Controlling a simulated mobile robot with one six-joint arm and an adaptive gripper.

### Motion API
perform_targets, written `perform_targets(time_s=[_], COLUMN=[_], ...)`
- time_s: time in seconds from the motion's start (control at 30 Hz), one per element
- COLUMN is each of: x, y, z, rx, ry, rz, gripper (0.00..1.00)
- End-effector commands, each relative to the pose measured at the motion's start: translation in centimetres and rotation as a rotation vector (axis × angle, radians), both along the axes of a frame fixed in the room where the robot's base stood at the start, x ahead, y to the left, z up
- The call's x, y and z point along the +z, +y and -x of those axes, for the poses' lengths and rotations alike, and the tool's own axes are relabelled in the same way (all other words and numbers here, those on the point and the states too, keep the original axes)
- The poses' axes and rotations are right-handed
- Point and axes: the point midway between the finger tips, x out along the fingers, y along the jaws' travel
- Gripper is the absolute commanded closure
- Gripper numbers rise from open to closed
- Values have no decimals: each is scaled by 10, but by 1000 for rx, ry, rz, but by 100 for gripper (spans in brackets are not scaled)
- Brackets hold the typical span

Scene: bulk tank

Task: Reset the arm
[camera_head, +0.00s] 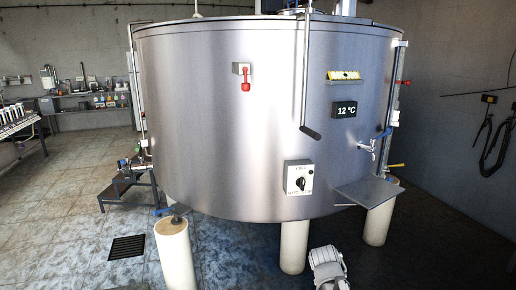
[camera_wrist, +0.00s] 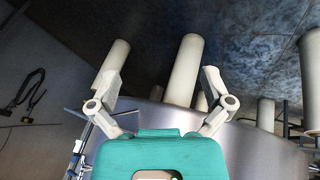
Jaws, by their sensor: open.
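My gripper (camera_wrist: 158,80) shows in the wrist view with its two fingers spread wide apart and nothing between them. The teal gripper body fills the bottom middle of that view. The wrist view looks tilted over, with the tank's pale legs (camera_wrist: 186,70) and the dark floor beyond the fingers. In the head view only a white piece of my arm (camera_head: 328,268) shows at the bottom edge, in front of the tank. My gripper's fingers cannot be made out there.
The large steel tank (camera_head: 220,130) fills the middle of the head view. On it are a red valve (camera_head: 245,85), a 12 °C display (camera_head: 345,109), a knob box (camera_head: 299,178) and a tap (camera_head: 367,148). A small shelf (camera_head: 368,192) juts out at right. The left floor is mostly clear.

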Motion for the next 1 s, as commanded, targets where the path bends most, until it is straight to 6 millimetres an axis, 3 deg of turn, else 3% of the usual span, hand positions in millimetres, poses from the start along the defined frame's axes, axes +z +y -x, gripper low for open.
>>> perform_targets(time_s=[0.03, 0.2, 0.57, 1.0], x=[-5, -16, -22, 26], y=[8, 31, 68, 67], z=[15, 48, 101, 97], rx=[-12, -34, -40, -41], ry=[46, 175, 378, 368], rz=[-43, -162, -332, -325], gripper=[0, 0, 0, 0])
